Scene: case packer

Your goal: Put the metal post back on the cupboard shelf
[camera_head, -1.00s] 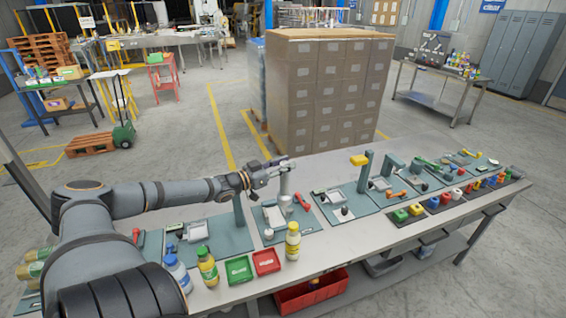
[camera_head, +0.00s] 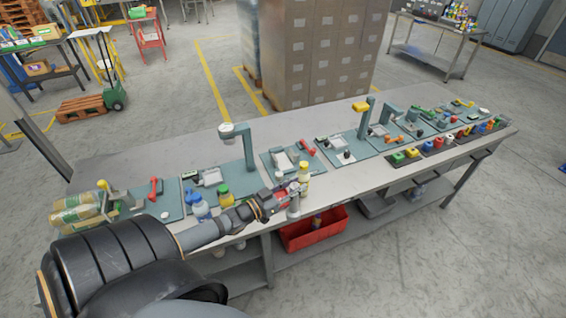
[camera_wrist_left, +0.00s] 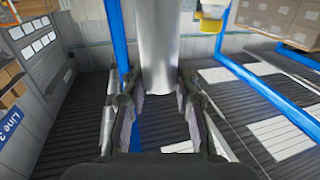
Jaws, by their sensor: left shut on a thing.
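I cannot make out the cupboard shelf in these frames. My right gripper is not in view.
The workbench (camera_head: 190,146) carries several green work mats with small tools and stands. A yellow bottle (camera_head: 304,178) stands close to my gripper. A red crate (camera_head: 318,232) sits on the lower shelf. A tall stack of cartons (camera_head: 318,60) stands behind the bench; open floor lies to the right.

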